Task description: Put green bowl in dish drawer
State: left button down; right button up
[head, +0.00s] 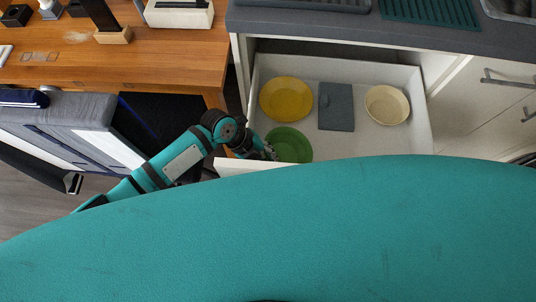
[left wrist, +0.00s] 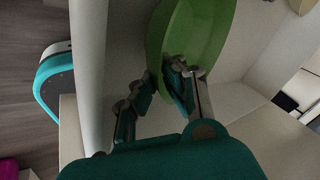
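The green bowl (head: 290,144) is inside the open drawer (head: 365,140), at its front left corner. My left gripper (head: 268,152) is at the bowl's left edge, just inside the drawer's front left. In the left wrist view the two fingers (left wrist: 160,78) stand apart by the rim of the green bowl (left wrist: 205,30), one overlapping the bowl and one just beside it. A gap shows between the fingertips, and they do not look closed on the rim. My right gripper is not in view.
A yellow bowl (head: 286,98), a grey flat item (head: 336,106) and a beige bowl (head: 387,105) lie in the drawer. The dark countertop (head: 310,22) is above it. A wooden table (head: 170,65) stands to the left. The drawer's right front floor is clear.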

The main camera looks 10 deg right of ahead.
pick_arm(q)
jog(key=shift+f, duration=0.2)
dwell(0.4)
jog(key=c, duration=1.4)
grip_release()
jog(key=shift+r, duration=0.15)
notch_tip(320, 180, up, 10)
jog(key=p, duration=0.7)
jog(key=shift+f, duration=0.2)
